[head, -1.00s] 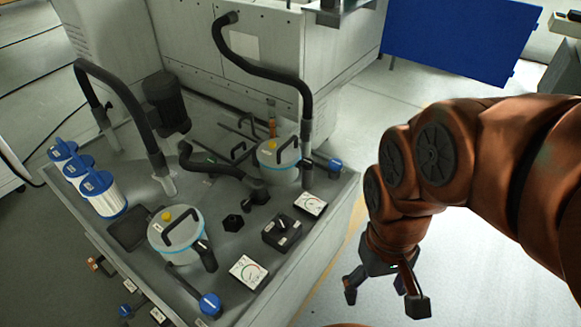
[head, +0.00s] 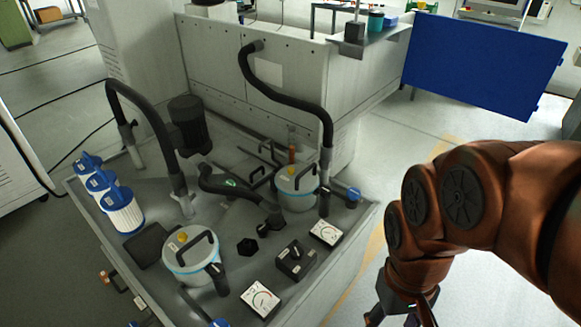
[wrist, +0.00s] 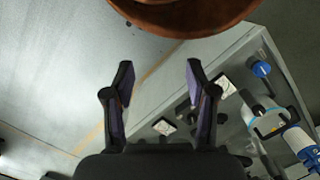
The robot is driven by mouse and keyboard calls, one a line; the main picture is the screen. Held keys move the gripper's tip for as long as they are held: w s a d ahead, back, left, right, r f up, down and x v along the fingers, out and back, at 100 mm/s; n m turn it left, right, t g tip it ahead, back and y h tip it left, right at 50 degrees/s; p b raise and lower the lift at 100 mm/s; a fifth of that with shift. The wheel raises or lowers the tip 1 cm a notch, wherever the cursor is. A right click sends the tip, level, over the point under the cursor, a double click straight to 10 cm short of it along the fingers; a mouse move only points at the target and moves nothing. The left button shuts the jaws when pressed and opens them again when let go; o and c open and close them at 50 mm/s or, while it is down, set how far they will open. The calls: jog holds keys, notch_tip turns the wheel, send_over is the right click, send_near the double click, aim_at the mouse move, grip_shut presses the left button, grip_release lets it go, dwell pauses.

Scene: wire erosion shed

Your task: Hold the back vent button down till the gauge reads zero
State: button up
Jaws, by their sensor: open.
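The back canister (head: 296,190) is white with a blue band, a black handle and a yellow vent button (head: 292,172) on its lid. The back gauge (head: 326,233) has a white face; its reading is too small to tell. The front canister (head: 190,262) has its own yellow button (head: 183,236), and the front gauge (head: 261,300) lies near it. My gripper (wrist: 160,75) is open and empty, out over the floor beside the bench, to the right of and apart from both canisters. In the head view its fingers are cut off by the bottom edge.
A black switch box (head: 296,259) sits between the gauges. Black hoses (head: 290,88) arch over the bench, and a blue valve knob (head: 353,194) stands beside the back canister. White-and-blue filters (head: 122,212) line the left. Floor right of the bench is clear.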

grip_shut()
dwell(1.4)
